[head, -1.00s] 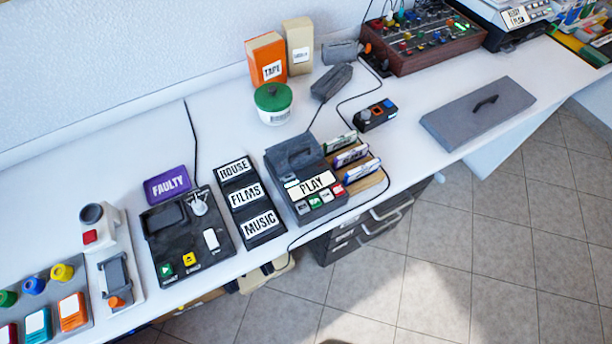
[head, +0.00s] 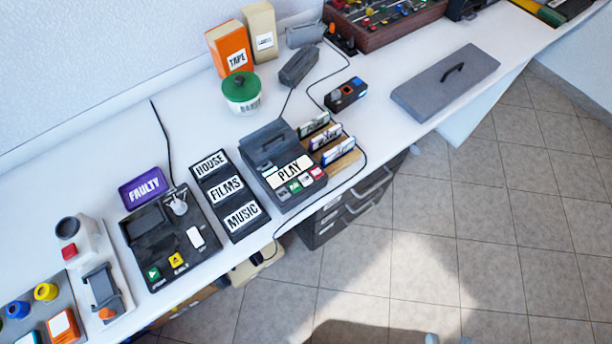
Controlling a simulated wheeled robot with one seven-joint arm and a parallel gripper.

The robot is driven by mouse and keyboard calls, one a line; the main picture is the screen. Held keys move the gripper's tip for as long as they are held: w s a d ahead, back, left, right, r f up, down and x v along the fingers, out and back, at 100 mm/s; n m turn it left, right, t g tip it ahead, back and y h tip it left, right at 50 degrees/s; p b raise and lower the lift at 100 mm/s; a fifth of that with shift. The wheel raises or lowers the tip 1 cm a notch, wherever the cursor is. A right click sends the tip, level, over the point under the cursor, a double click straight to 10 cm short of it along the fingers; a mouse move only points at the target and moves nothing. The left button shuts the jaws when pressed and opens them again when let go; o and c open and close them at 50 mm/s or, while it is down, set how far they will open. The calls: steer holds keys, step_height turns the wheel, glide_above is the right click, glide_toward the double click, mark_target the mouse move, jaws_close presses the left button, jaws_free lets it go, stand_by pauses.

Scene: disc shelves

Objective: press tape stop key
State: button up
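The grey tape player (head: 266,146) with a white PLAY label (head: 289,171) sits on the white counter near its front edge. Any markings on the keys are too small to read, so I cannot tell which is stop. Nothing touches the player's keys. My gripper is not in view.
Cassettes stand in a wooden rack (head: 343,161) right of the player. HOUSE, FILMS and MUSIC trays (head: 226,190) and a black device (head: 166,232) by a purple FAULTY sign (head: 145,187) are at left. The tiled floor (head: 440,240) in front is open.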

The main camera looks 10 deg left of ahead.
jaws_close()
stand_by(1.7)
